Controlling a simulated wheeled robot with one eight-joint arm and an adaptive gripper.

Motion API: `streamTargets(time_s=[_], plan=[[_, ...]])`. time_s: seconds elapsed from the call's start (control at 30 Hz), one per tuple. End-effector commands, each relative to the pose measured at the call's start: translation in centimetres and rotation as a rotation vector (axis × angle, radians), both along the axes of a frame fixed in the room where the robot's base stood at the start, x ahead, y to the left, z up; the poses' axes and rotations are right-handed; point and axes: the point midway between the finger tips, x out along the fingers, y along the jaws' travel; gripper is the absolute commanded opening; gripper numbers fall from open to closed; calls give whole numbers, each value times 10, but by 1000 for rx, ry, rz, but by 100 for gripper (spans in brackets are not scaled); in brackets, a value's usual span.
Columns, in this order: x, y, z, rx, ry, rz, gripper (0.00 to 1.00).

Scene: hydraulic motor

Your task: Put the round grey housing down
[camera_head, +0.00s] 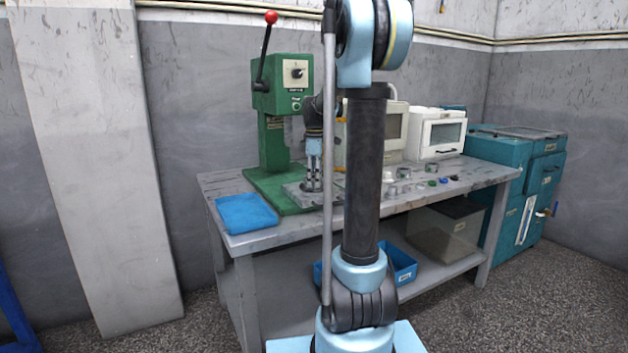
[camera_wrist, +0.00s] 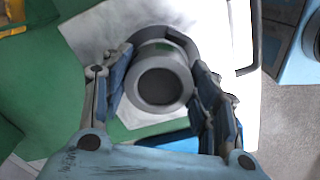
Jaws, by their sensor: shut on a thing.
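The round grey housing (camera_wrist: 160,98) is between the two fingers of my gripper (camera_wrist: 165,90) in the wrist view. The fingers touch its left and right sides, and its round opening faces the camera. Behind it is a pale grey plate (camera_wrist: 92,40) on the green press base. I cannot tell whether the housing touches the plate. In the head view my gripper (camera_head: 313,178) points down at the front of the green press (camera_head: 272,135), over the plate (camera_head: 298,190). The housing is too small to make out there.
The press lever (camera_head: 265,48) stands up at the left.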

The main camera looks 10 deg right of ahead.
Motion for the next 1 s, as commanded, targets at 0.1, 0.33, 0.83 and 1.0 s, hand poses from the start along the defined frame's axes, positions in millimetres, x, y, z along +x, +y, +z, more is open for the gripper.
streamTargets(time_s=[0.1,0.33,0.83,1.0], plan=[[0,0,0,0,0,0,19],[0,-1,-1,0,0,-1,75],[0,-1,15,0,0,-2,75],[0,-1,44,0,0,-2,75]])
